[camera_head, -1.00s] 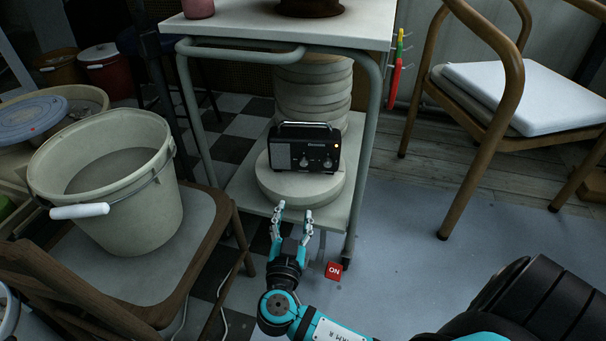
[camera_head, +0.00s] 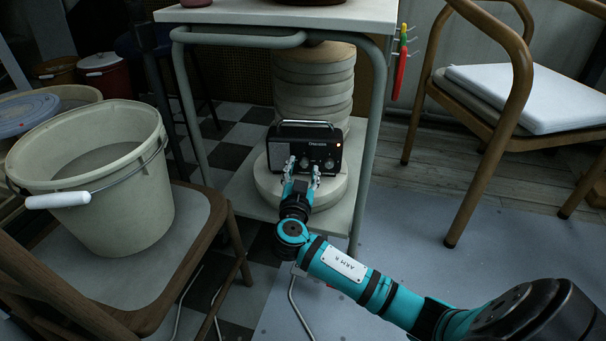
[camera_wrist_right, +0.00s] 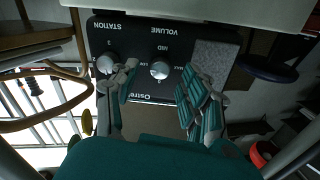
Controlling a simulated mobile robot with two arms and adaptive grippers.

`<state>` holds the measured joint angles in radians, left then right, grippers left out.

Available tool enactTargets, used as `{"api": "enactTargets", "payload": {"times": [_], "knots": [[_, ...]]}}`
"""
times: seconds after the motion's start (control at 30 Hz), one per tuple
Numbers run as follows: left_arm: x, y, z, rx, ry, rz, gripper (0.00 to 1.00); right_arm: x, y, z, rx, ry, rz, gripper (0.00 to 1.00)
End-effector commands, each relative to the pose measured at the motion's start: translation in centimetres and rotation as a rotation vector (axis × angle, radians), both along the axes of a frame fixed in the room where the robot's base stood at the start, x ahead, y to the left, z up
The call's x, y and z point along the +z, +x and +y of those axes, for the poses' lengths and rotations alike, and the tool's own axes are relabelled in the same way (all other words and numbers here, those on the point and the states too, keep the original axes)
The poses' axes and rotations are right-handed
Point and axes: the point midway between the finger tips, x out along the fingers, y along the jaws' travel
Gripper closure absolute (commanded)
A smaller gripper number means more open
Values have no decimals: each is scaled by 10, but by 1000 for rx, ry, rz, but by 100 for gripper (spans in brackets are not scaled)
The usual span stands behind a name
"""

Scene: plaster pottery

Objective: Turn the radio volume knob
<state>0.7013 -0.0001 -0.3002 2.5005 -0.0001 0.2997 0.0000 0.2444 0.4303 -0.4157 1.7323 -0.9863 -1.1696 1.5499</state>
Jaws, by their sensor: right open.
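The black radio (camera_head: 345,143) with a top handle stands on a round pale plaster disc (camera_head: 335,192) on the trolley's lower shelf. In the right wrist view its front panel (camera_wrist_right: 135,40) appears upside down. The silver volume knob (camera_wrist_right: 160,70) is left of the grey speaker patch, and the station knob (camera_wrist_right: 107,64) is further left. My right gripper (camera_head: 303,168) is open in front of the radio. In the wrist view its fingertips (camera_wrist_right: 165,77) lie on either side of the volume knob; contact cannot be told. My left gripper is not in view.
The trolley's tabletop (camera_head: 280,14) overhangs the radio, and its metal legs (camera_head: 367,140) flank the shelf. Plaster discs (camera_head: 312,85) are stacked behind the radio. A bucket (camera_head: 125,215) sits on a chair at left; a wooden chair (camera_head: 490,150) stands at right. The floor between is clear.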

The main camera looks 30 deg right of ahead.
Motion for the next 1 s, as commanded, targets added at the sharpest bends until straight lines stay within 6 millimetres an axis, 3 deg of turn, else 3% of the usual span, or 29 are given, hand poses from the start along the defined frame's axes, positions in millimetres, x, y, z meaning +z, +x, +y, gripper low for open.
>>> {"api": "enactTargets", "payload": {"times": [0.43, 0.8, 1.0], "knots": [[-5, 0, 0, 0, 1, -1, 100, 0, 10, -9, 0, 0, 0, 54], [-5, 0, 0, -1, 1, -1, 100, 0, 10, -8, 0, 0, 0, 100], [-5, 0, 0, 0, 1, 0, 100, 0, 9, -8, 0, -3, 3, 100]]}}
